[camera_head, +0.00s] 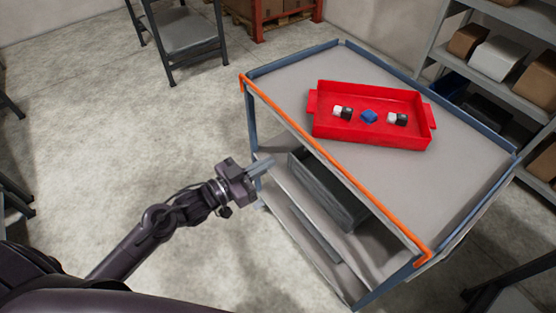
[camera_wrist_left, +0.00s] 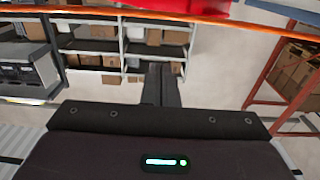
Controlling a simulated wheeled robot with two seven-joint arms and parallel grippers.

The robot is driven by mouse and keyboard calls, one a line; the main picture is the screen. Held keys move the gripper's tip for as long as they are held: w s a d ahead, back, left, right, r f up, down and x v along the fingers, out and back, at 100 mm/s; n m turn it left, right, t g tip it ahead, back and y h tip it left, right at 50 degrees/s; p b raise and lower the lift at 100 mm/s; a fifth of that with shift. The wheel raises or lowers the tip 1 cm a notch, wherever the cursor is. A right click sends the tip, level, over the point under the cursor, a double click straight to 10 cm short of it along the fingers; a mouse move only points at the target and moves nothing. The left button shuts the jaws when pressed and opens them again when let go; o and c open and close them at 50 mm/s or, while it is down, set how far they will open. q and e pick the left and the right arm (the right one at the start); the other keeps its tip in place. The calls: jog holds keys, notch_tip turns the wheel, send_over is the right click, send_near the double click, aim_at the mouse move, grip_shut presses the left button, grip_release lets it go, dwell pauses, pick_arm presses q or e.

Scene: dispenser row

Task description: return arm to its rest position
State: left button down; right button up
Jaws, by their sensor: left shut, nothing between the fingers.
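My left gripper (camera_head: 262,167) is stretched out in front of the near long side of the cart (camera_head: 447,190), left of its orange handle bar (camera_head: 335,168). Its fingers are shut with nothing between them, and they also show in the left wrist view (camera_wrist_left: 161,86). In the head view the fingers point toward the cart; I cannot tell whether they touch it. My right gripper is not in view.
A red tray (camera_head: 372,136) on the cart top holds two black-and-white items and a blue item (camera_head: 369,117). A dark bin (camera_head: 325,190) sits on the cart's lower shelf. Shelving with boxes (camera_head: 497,57) stands right. Floor left of the cart is free.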

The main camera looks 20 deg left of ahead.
pick_arm(q)
jog(key=shift+s+a+r, duration=0.1)
jog(key=shift+s+a, duration=0.2)
jog(key=shift+s, duration=0.05)
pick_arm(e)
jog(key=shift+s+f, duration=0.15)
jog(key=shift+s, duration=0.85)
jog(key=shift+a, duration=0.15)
